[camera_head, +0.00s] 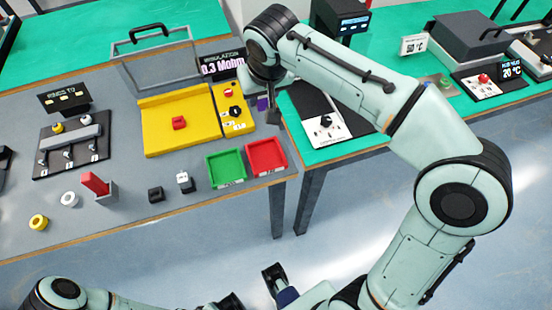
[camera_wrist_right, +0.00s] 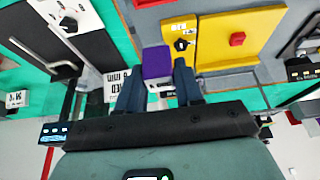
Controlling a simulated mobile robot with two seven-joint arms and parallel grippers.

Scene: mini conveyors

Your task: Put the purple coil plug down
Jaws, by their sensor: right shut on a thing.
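The purple coil plug (camera_wrist_right: 157,62) is a small block held between the two dark fingers of my right gripper (camera_wrist_right: 158,80) in the right wrist view. In the head view the right gripper (camera_head: 270,108) hangs by the right end of the grey table, and a bit of the purple plug (camera_head: 262,103) shows beside its fingers. It is right of the yellow panel and above the red tray. I cannot tell whether the plug touches the table. Part of my left gripper (camera_head: 273,280) shows low in the head view, away from the table; its jaw state is unclear.
A yellow panel (camera_head: 165,107) with a red block and knobs lies on the grey table. A green tray (camera_head: 225,168) and a red tray (camera_head: 266,155) sit near the front edge. A display (camera_head: 221,66) stands behind. A green table (camera_head: 350,138) with instruments adjoins right.

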